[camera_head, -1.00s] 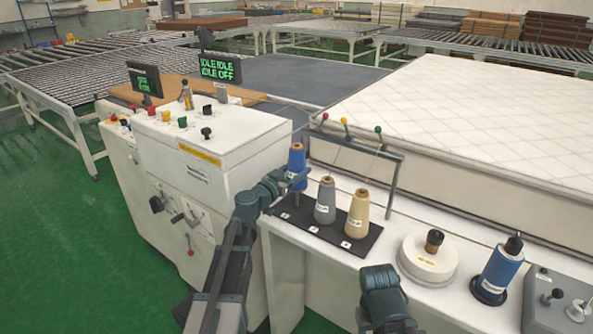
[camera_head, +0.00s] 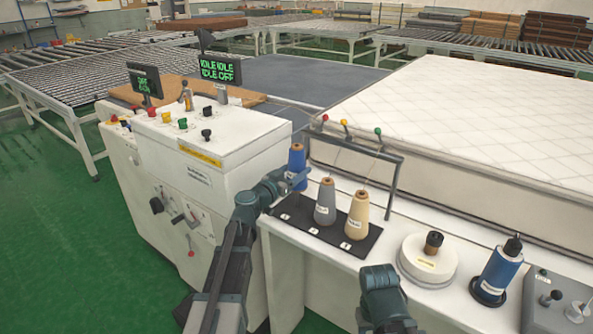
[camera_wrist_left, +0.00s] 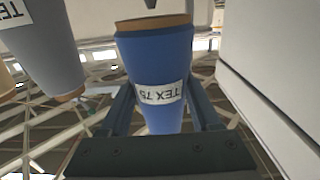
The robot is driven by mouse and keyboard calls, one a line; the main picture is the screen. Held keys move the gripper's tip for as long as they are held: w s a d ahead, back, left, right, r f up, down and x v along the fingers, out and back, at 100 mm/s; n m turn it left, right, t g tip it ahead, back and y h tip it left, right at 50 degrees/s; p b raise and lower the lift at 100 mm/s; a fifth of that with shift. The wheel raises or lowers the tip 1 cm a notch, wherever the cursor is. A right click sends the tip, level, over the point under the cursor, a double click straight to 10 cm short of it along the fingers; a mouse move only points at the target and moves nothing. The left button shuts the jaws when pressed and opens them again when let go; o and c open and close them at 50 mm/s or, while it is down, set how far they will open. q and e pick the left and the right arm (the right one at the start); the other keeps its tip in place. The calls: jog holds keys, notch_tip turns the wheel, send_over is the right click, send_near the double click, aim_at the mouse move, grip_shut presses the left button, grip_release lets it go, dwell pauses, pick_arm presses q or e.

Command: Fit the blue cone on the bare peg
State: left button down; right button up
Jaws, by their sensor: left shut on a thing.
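The blue cone (camera_head: 297,158) is upright in my left gripper (camera_head: 297,182), above the left end of the black cone rack (camera_head: 300,222). The left wrist view is upside down and shows the blue cone (camera_wrist_left: 155,70) between the fingers of my left gripper (camera_wrist_left: 160,108), its label facing the camera. A dark peg tip (camera_wrist_left: 151,4) shows just past the cone's tan base rim, apart from it. In the head view my gripper and arm hide this peg.
A grey cone (camera_head: 325,202) and a yellow cone (camera_head: 357,215) stand on the rack, close to the right. A dark thread frame (camera_head: 365,147) rises behind them. The white control cabinet (camera_head: 215,150) is close on the left. A white round disc (camera_head: 428,262) stands to the right.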

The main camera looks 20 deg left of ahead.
aim_at(296, 188)
pick_arm(q)
jog(key=shift+f+b, duration=3.65)
grip_release()
jog(key=v, duration=1.3)
jog(key=shift+s+a, duration=0.1)
jog(key=shift+s, duration=0.3)
